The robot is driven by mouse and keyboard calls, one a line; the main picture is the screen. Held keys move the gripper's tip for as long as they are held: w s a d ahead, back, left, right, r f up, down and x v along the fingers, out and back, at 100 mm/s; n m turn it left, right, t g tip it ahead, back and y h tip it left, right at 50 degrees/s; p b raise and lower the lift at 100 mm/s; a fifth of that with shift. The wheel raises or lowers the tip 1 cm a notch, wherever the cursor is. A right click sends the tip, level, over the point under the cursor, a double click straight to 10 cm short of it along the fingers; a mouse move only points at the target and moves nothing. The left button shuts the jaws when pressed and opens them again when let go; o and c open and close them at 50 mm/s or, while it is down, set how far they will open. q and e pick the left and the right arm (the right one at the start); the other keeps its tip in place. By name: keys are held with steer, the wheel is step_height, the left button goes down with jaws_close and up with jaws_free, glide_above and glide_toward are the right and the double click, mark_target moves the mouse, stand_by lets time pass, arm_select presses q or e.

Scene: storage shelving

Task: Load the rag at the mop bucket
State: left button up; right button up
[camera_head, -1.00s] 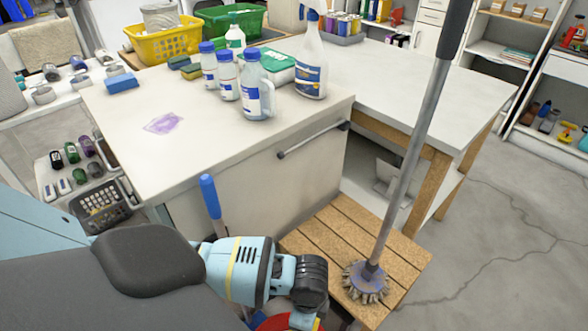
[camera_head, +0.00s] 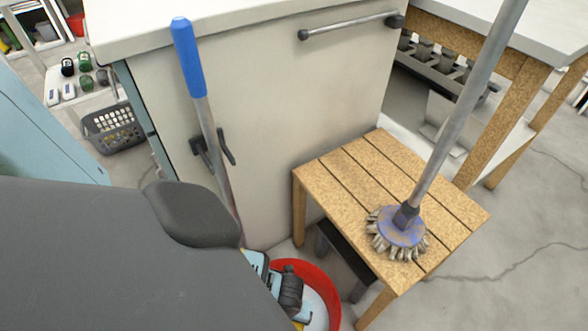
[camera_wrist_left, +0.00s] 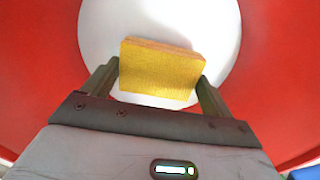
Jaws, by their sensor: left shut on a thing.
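The red mop bucket (camera_head: 323,284) is at the bottom middle of the head view, partly covered by my left arm. In the left wrist view its red wall (camera_wrist_left: 277,60) surrounds a round white bottom (camera_wrist_left: 100,25). My left gripper (camera_wrist_left: 157,78) is shut on a yellow, sponge-like block (camera_wrist_left: 160,70) with a brownish edge. The gripper points down into the bucket with the block between its fingers. I cannot tell whether the block touches the bottom. My right gripper is not in view.
A blue-handled pole (camera_head: 187,60) stands against the white cabinet (camera_head: 260,110); its lower end is hidden. A wooden slatted stool (camera_head: 340,180) beside the bucket carries a long-handled brush (camera_head: 402,232). A grey basket (camera_head: 115,130) is at left. Floor is free at right.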

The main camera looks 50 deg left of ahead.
arm_select(q)
steer(key=shift+f, duration=0.65)
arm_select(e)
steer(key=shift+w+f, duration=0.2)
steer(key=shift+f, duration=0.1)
arm_select(q)
steer(key=shift+f, duration=0.1)
steer(key=shift+f+b, duration=0.65)
steer(key=shift+b, duration=0.15)
steer(key=shift+f+b, duration=0.7)
steer(key=shift+f, duration=0.1)
step_height(320, 180, down, 2)
steer(key=shift+f+b, duration=0.2)
steer(key=shift+b, duration=0.85)
steer(key=shift+f+b, duration=0.25)
steer(key=shift+b, duration=0.05)
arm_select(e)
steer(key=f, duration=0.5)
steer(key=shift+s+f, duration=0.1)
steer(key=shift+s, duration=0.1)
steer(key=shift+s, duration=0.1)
